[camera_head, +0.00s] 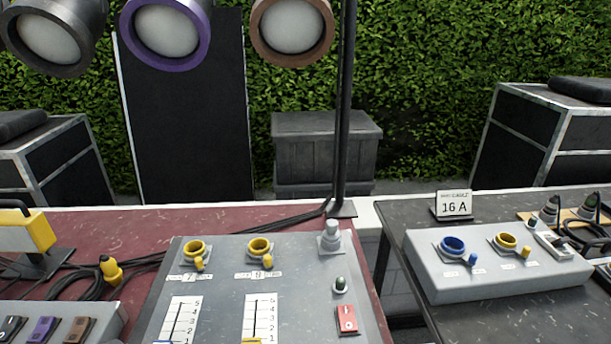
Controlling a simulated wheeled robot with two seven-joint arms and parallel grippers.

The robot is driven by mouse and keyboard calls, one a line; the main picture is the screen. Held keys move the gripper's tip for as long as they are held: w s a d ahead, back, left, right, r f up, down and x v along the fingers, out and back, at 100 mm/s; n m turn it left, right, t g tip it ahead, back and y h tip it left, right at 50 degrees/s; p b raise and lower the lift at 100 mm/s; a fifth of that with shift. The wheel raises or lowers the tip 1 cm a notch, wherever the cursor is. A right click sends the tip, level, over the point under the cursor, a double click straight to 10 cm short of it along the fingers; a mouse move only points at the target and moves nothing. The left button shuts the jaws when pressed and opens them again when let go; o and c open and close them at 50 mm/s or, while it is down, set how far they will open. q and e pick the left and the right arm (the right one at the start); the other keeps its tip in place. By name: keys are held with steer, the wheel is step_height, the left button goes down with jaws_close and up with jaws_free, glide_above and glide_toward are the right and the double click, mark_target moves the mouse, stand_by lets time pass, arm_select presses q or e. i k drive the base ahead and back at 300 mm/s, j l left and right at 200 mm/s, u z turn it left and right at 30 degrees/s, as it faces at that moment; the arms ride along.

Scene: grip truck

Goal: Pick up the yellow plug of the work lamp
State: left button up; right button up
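The yellow plug (111,271) lies on the dark red table at the left, beside a coil of black cable (85,283). The yellow work lamp (32,231) stands at the left edge on a dark foot, partly cut off by the frame. Neither of my grippers shows in this view.
A grey control panel (215,290) with two yellow sockets, sliders and a red switch stands right of the plug. A grey box (420,265) with blue and yellow sockets is on the right table. A black pole (345,110) rises behind the panel. Three lamps hang above.

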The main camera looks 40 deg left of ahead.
mark_target(109, 266)
steer(key=u, duration=2.8)
